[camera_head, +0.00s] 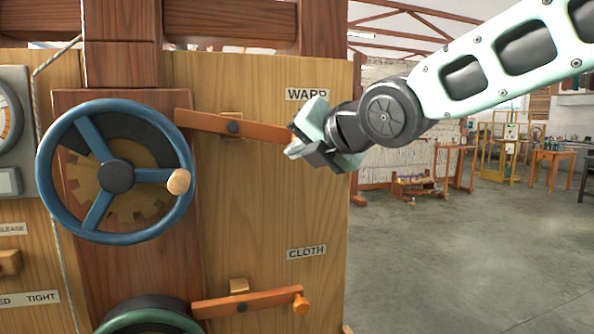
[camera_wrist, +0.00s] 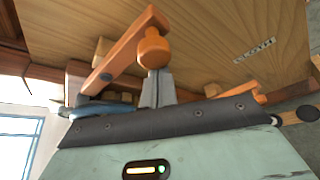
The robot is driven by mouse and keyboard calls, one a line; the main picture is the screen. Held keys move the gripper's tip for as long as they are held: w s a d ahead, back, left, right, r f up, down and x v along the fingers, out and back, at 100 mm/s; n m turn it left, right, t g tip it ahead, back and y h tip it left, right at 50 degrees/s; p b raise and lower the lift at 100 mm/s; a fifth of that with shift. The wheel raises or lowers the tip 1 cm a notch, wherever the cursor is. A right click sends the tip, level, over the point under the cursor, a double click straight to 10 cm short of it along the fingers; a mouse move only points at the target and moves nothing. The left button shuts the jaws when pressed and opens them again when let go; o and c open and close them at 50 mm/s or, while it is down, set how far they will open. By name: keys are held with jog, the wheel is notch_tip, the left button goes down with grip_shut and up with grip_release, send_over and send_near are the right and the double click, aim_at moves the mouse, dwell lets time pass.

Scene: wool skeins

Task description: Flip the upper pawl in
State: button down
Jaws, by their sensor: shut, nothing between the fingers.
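The upper pawl (camera_head: 215,122) is an orange-brown wooden bar on a dark pivot, below the WARP label. It slopes slightly down to the right. Its left end is by the blue handwheel's right rim; I cannot tell if it touches the toothed wheel (camera_head: 88,190). My gripper (camera_head: 294,148) covers its right end in the head view. In the wrist view the pawl (camera_wrist: 125,45) shows its orange knob (camera_wrist: 153,48). My gripper (camera_wrist: 157,73) is shut and empty, its fingertips right at the knob; contact is unclear.
The blue handwheel (camera_head: 60,215) with a wooden grip stands left of the pawl. The lower pawl (camera_head: 265,300), with an orange knob, is below, by the CLOTH label (camera_head: 306,252) and a green wheel (camera_head: 150,318). Open floor (camera_head: 450,260) lies right of the wooden panel.

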jog(key=shift+d+r+n+h, duration=0.2)
jog(key=shift+r+n+h, duration=0.15)
jog(key=shift+r, duration=0.25)
jog(key=shift+d+r+n+h, duration=0.25)
jog(key=shift+r+n, duration=0.1)
jog(key=shift+r, duration=0.2)
jog(key=shift+r, duration=0.15)
